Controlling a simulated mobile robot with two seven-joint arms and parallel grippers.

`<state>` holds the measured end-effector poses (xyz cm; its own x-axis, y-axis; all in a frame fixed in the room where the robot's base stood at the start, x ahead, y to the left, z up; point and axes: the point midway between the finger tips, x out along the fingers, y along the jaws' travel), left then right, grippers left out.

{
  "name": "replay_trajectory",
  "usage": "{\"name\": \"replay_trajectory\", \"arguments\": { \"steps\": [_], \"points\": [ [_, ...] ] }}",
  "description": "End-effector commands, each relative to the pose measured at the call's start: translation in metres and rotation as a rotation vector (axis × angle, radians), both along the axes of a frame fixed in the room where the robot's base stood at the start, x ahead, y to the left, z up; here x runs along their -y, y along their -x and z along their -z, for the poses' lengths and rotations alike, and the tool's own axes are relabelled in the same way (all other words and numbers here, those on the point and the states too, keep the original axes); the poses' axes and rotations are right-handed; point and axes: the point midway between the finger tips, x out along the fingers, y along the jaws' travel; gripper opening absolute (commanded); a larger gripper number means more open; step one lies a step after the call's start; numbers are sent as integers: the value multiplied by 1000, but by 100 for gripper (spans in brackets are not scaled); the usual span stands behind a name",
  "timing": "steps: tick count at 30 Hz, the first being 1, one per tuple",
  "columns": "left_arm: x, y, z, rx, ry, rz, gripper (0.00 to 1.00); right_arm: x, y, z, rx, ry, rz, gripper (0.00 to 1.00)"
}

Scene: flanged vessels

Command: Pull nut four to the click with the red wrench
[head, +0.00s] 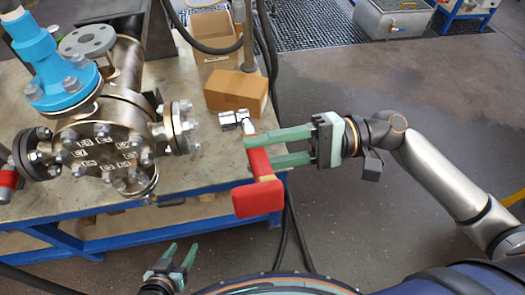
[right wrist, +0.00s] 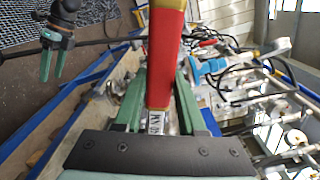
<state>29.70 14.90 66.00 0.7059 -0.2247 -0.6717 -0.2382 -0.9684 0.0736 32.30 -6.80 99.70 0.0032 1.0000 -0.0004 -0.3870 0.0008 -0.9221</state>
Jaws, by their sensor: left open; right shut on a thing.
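The red wrench (head: 259,182) is in my right gripper (head: 262,151), above the table's right edge. Its thick red handle end points toward me, and its metal socket head (head: 236,120) points away. The head is apart from the flange. In the right wrist view the red handle (right wrist: 164,60) passes between the fingers. The round flange (head: 103,152) on the metal vessel faces me, with several nuts around its rim and small white number labels. I cannot read which is four. My left gripper (head: 181,257) is open and empty in front of the table.
Two cardboard boxes (head: 237,92) stand behind the wrench on the table (head: 195,172). A blue capped fitting (head: 45,62) tops the vessel, and a side flange (head: 181,127) sticks out right. A red item (head: 7,180) shows at the left edge. Black cables hang beside the table.

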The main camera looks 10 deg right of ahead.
Motion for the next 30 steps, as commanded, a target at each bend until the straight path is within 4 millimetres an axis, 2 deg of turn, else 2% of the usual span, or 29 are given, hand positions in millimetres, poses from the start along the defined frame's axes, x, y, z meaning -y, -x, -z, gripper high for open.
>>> {"name": "replay_trajectory", "arguments": {
  "steps": [12, 20, 30],
  "points": [
    [-6, -2, -14, 15, -6, -10, 56, -42, 0, -5, 2, -6, -2, 0],
    [-8, 8, -7, -8, -10, -12, 56, -43, 1, -3, 0, -4, 0, 0],
    [-8, 8, -8, -7, -10, -12, 56, -44, 1, -3, 0, -4, 0, 0]
  ]
}}
